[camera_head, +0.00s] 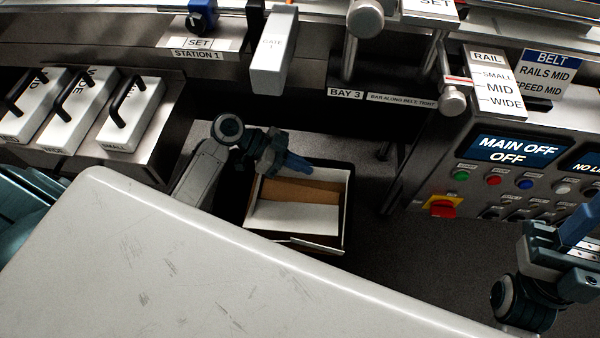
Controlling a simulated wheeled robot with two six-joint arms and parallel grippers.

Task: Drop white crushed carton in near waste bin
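A dark-rimmed open bin (347,215) stands on the floor beyond the pale work surface. White and brown carton pieces show inside it, including a white panel (292,216) and a brown panel (290,190). I cannot tell which of them is the crushed carton, or whether they are separate pieces. My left gripper (296,164), with blue fingers, is over the bin's far left part, and no carton shows clearly between its fingers. I cannot see the gap between them. My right gripper (582,225) is at the lower right, away from the bin, its fingers seen edge-on.
A scratched pale tabletop (150,260) fills the lower left and hides part of the floor. White handled blocks (83,108) stand on a ledge at left. A control panel (510,175) with a red knob (442,208) stands at right. Dark floor is clear right of the bin.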

